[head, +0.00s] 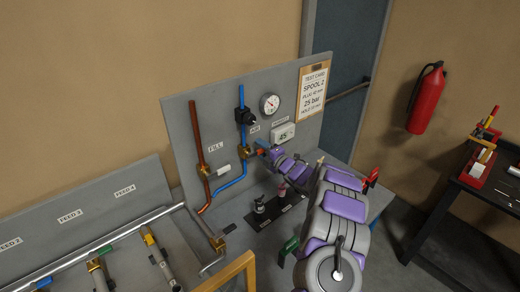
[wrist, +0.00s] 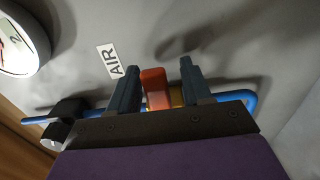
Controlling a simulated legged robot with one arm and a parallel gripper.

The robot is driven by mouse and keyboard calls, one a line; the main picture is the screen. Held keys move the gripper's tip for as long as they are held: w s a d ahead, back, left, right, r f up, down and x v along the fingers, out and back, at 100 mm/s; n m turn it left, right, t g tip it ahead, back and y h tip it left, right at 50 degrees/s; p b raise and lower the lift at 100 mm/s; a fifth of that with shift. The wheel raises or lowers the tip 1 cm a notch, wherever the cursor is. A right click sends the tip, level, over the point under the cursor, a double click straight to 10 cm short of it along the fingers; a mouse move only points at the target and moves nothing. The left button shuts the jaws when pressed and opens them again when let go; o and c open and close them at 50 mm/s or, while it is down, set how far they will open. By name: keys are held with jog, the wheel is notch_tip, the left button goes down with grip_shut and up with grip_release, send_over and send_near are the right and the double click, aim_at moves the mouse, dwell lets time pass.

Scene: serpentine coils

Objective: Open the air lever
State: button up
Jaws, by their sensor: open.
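The air lever is a red-orange handle (wrist: 155,88) in the wrist view, on a brass valve on the blue pipe (wrist: 85,113), below the AIR label (wrist: 110,61). My gripper (wrist: 158,68) is open, its two dark fingers on either side of the lever. In the head view my gripper (head: 262,149) is at the panel by the brass air valve (head: 247,147); my arm partly hides the lever there.
A dark cart (head: 470,195) stands right, near a red extinguisher (head: 427,98).

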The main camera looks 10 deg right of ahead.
jog(key=shift+w+a, duration=0.25)
grip_shut()
dwell(0.4)
